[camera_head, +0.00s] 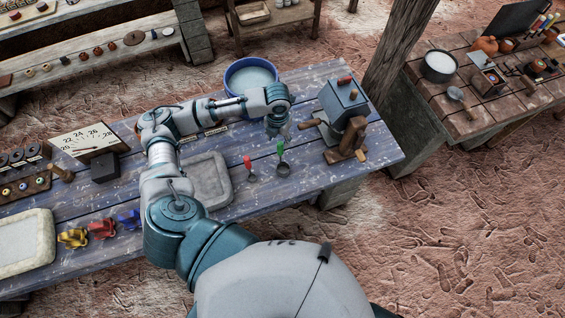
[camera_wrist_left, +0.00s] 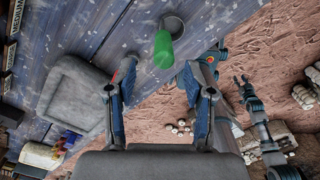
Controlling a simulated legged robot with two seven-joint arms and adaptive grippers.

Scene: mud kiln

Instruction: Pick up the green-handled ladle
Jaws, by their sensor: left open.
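The green-handled ladle (camera_head: 281,149) stands on the blue plank table, with its green handle up and its small dark bowl at the table top. My left gripper (camera_head: 281,131) is open just above and behind the handle. In the left wrist view the green handle (camera_wrist_left: 163,50) lies ahead of the gap between the fingers of my left gripper (camera_wrist_left: 165,70), not between them. The ladle's dark bowl shows behind the handle. A small, far gripper (camera_wrist_left: 242,86), seemingly my right one, shows at the right of that view; its jaws are too small to judge.
A red-handled ladle (camera_head: 247,163) stands close left of the green one. A grey stone tray (camera_head: 209,182) lies further left. A blue-grey box device (camera_head: 343,103) with wooden parts stands to the right. A blue bucket (camera_head: 250,76) is behind the arm.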

